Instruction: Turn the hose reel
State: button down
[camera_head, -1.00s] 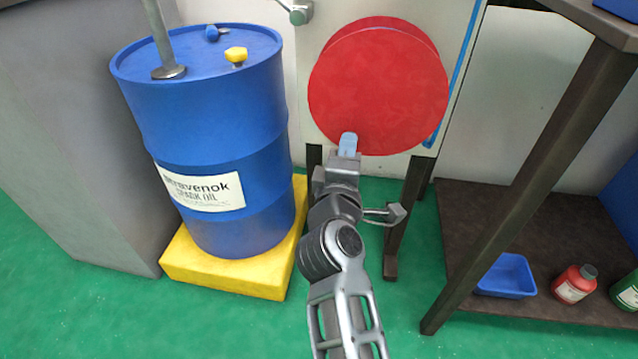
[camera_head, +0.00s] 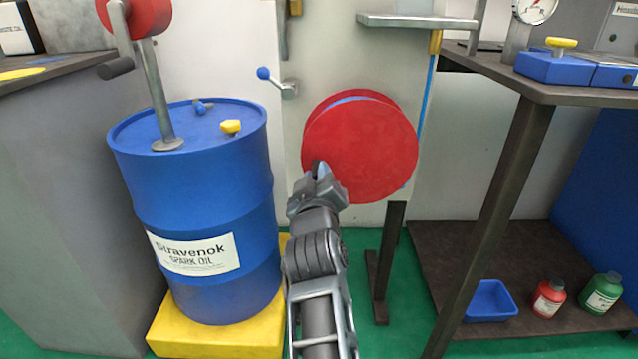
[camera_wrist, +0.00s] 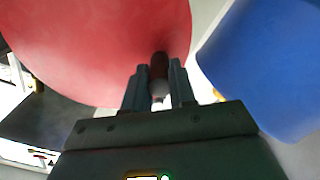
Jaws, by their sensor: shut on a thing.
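The hose reel (camera_head: 365,155) shows as a red disc on a pale upright panel, with a second red disc behind it and a strip of blue between. My gripper (camera_head: 320,170) is at the lower left part of the reel's face. In the wrist view my gripper (camera_wrist: 158,85) has its two fingers closed around a short dark handle (camera_wrist: 159,68) in front of the red face. The fingers hide most of the handle in the head view.
A blue oil drum (camera_head: 205,215) with a crank pump stands on a yellow base (camera_head: 215,335) at left. A lever (camera_head: 278,82) sticks out above the reel. A workbench (camera_head: 500,160) is at right, with a blue bin (camera_head: 490,302) and bottles on its lower shelf.

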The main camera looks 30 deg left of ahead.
jog(key=shift+s+a+r+m+p, duration=0.1)
jog(key=shift+r+m+p, duration=0.4)
jog(key=shift+r+m, duration=0.55)
jog(key=shift+f+m, duration=0.1)
jog(key=shift+m, duration=0.15)
jog(key=c, duration=0.9)
grip_release()
jog(key=shift+p+v, duration=1)
jog(key=shift+v, duration=2.9)
